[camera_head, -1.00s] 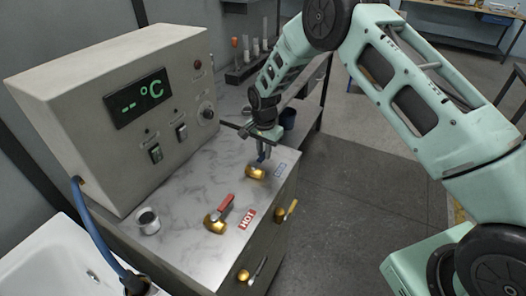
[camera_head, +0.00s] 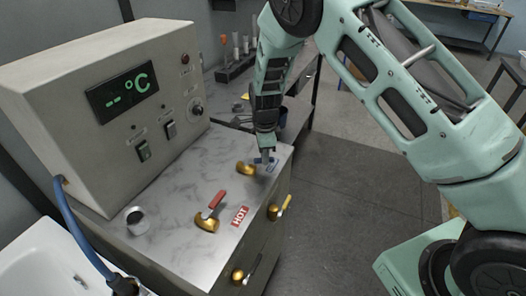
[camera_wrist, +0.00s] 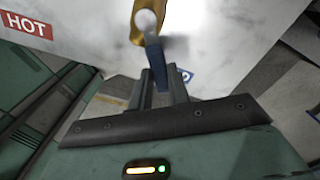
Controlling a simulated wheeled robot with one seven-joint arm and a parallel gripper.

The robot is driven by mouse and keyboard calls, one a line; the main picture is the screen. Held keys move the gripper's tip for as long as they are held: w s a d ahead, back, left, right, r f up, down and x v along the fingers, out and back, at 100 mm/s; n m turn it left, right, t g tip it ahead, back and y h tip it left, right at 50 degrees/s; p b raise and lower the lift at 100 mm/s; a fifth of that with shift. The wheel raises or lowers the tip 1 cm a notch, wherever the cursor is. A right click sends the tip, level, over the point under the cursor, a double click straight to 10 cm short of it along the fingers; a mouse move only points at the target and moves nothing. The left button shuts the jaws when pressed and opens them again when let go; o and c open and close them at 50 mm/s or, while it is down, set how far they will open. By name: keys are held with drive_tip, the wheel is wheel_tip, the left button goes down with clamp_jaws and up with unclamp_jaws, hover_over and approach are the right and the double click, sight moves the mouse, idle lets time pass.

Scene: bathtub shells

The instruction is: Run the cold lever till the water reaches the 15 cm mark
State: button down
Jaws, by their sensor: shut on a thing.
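The cold valve's brass body (camera_head: 246,168) sits on the marbled counter, and it also shows at the top of the wrist view (camera_wrist: 143,22). Its blue lever (camera_wrist: 155,56) runs down between my fingers in the wrist view. My gripper (camera_head: 267,157) is shut on this lever, just right of the brass body; it also shows in the wrist view (camera_wrist: 160,84). The blue-lettered label (camera_wrist: 187,75) is mostly hidden behind my fingers. Part of the white tub (camera_head: 35,262) shows at the lower left. No water or depth mark is visible.
The hot valve with its red lever (camera_head: 213,204) and the HOT label (camera_head: 240,216) are nearer on the counter. A small metal cup (camera_head: 137,220) stands left. The control box (camera_head: 105,110) reads "-- °C". A blue hose (camera_head: 82,235) runs over the tub.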

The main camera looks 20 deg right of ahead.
drive_tip(key=s+m, duration=0.1)
drive_tip(key=m+p, duration=0.1)
drive_tip(key=m, duration=0.1)
drive_tip(key=shift+s+a+r+m, duration=0.15)
drive_tip(key=shift+s+a+m, duration=0.15)
drive_tip(key=shift+s+a, duration=0.05)
drive_tip(key=shift+s+a+m+p, duration=0.3)
drive_tip(key=shift+m+p, duration=0.1)
drive_tip(key=shift+m, duration=0.4)
drive_tip(key=shift+s+a+m+p, duration=0.2)
drive_tip(key=shift+s+m+p, duration=0.15)
drive_tip(key=shift+m, duration=0.45)
drive_tip(key=c, duration=1.3)
unclamp_jaws()
wheel_tip(320, 180, up, 17)
drive_tip(key=b, duration=0.3)
drive_tip(key=shift+r, duration=0.1)
